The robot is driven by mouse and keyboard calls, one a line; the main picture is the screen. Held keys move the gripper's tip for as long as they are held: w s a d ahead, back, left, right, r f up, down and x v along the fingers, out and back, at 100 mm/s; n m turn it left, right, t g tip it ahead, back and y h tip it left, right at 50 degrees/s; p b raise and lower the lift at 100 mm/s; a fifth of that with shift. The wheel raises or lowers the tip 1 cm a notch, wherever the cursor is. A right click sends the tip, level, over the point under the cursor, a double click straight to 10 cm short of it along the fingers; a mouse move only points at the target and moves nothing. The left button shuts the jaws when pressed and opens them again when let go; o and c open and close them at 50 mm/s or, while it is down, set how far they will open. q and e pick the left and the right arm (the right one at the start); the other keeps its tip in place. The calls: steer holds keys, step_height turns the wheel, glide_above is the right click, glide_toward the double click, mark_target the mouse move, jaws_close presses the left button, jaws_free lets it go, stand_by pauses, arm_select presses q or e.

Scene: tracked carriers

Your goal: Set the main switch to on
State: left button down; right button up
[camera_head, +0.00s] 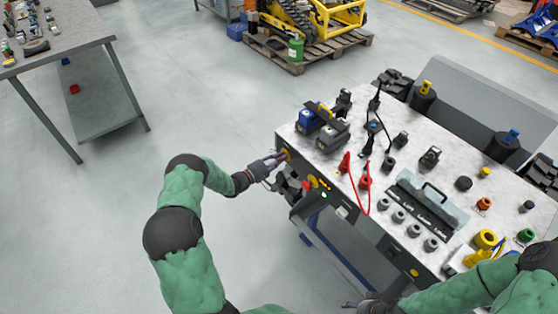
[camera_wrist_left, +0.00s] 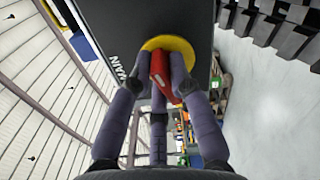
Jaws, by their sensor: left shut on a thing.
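The main switch is a red handle (camera_wrist_left: 160,72) on a round yellow plate (camera_wrist_left: 170,46), on a dark panel marked MAIN in the left wrist view. In the head view the yellow plate (camera_head: 285,154) shows at the left end of the bench front. My left gripper (camera_wrist_left: 161,82) is shut on the red handle, with fingers on both sides of it. In the head view my left gripper (camera_head: 276,159) reaches the panel from the left. My right gripper (camera_head: 368,304) is at the bottom edge, partly cut off, and its fingers do not show clearly.
Another table (camera_head: 60,50) stands at the far left. The floor between is clear.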

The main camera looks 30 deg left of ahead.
arm_select(q)
steer(key=shift+d+f+m+b, duration=0.15)
steer(key=shift+m+b, duration=0.4)
steer(key=shift+m, duration=0.95)
steer(key=c, duration=1.1)
jaws_free()
steer(key=shift+c, duration=0.2)
steer(key=shift+s, duration=0.1)
steer(key=v, duration=1.2)
